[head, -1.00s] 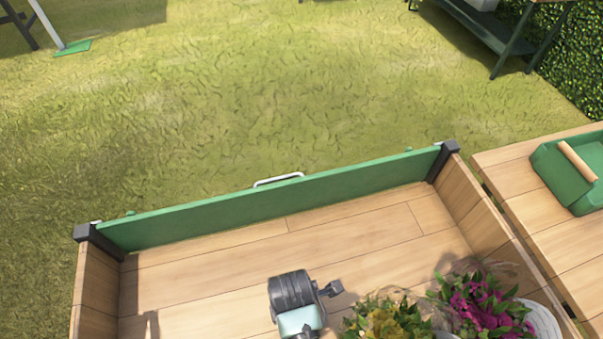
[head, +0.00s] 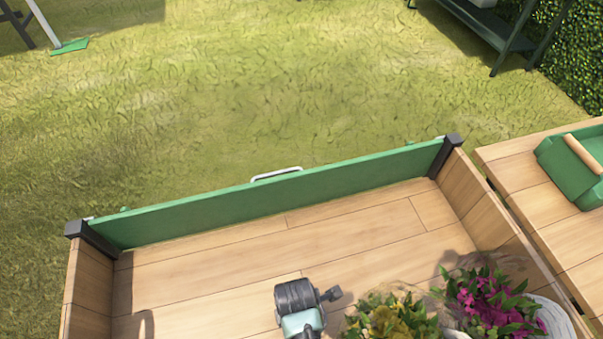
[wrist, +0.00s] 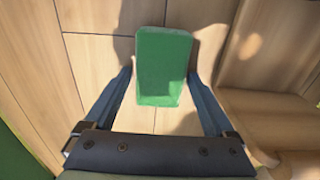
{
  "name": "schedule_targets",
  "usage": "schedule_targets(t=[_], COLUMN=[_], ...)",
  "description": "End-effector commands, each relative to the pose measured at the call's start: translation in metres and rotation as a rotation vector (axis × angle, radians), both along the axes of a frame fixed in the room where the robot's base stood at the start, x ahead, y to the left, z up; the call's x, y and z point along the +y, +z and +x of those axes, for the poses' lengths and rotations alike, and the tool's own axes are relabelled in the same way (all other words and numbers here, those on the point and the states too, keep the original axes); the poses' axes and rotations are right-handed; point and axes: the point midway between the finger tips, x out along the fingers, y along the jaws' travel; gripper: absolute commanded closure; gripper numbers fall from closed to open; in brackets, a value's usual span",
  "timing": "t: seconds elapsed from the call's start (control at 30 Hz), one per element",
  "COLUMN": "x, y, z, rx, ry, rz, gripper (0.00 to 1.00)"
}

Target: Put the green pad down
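The green pad (wrist: 162,62) is a flat rectangular block, seen in the wrist view over the wooden floor (head: 220,252) of the planter box. It lies between the tips of my gripper (wrist: 161,76). The two fingers stand apart, with a narrow gap visible at the pad's left side; contact on the right is hard to tell. In the head view my gripper's dark wrist (head: 297,296) is low over the box floor at the bottom centre, and it hides the fingers and the pad.
Yellow flowers (head: 392,318) and magenta flowers (head: 492,303) stand close to the right of my wrist. A green board (head: 270,193) closes the box's far side. The floor left of my wrist is clear. A green tray (head: 570,172) stands on the wooden table at right.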

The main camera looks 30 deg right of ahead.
Motion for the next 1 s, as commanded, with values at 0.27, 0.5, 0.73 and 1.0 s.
schedule_targets(t=[0.27,0.5,0.73,1.0], x=[0.0,0.0,0.0,0.0], y=[0.0,0.0,0.013,0.068], z=[0.0,0.0,0.0,0.001], rx=[0.0,0.0,-0.002,-0.003], ry=[0.0,0.0,0.0,0.0], rz=[0.0,0.0,-0.001,-0.001], gripper=[0.63,0.94,0.94,0.94])
